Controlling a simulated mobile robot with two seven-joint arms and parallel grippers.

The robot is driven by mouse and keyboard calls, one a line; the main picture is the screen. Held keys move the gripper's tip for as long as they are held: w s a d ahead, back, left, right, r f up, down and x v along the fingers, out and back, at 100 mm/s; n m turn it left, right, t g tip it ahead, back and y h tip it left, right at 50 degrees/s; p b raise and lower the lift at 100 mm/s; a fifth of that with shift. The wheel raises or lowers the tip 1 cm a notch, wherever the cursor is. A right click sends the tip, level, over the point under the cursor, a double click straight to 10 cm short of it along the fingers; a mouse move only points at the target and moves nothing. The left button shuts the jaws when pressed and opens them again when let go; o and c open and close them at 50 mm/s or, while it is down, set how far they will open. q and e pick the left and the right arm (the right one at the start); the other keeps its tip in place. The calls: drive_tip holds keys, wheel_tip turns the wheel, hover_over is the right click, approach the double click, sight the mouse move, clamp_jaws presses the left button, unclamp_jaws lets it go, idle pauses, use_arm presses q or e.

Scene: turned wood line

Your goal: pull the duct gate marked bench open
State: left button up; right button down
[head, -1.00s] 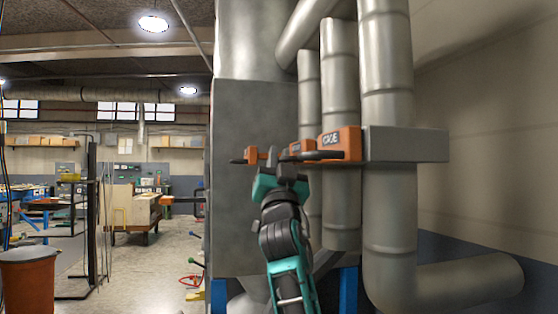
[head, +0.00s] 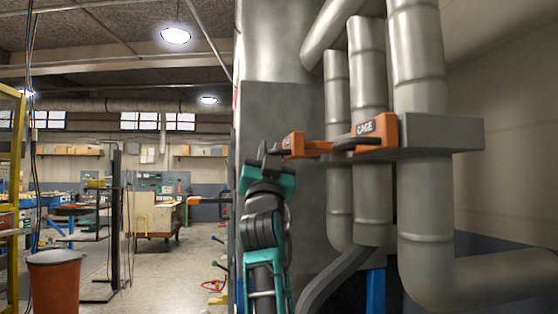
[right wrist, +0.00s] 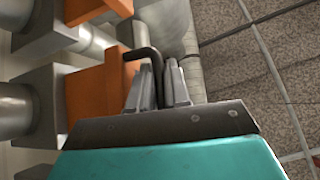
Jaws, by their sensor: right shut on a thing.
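The right gripper (head: 262,152) is at the left side of the row of duct gates, shut on a dark bent handle. The handle (right wrist: 140,52) shows between its fingers in the right wrist view and joins an orange gate slide (right wrist: 98,90). In the head view an orange slide (head: 293,143) sticks out to the left beside the gripper; its marking is not readable. The nearer orange gate (head: 378,130) is marked CAGE and has its own dark handle. No mark reading bench is legible. The left gripper is not in view.
Grey vertical ducts (head: 420,65) rise through the gates, and a lower duct (head: 495,280) bends right. A large grey housing (head: 285,110) stands close behind my right arm. An orange bin (head: 55,285) stands at left. The floor between is open.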

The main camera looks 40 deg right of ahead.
drive_tip(key=shift+w+a+f, duration=0.1)
drive_tip(key=shift+a, duration=0.1)
drive_tip(key=c, duration=1.5)
unclamp_jaws()
drive_tip(key=o, duration=0.3)
drive_tip(key=b+v, duration=0.2)
drive_tip(key=v, duration=1.1)
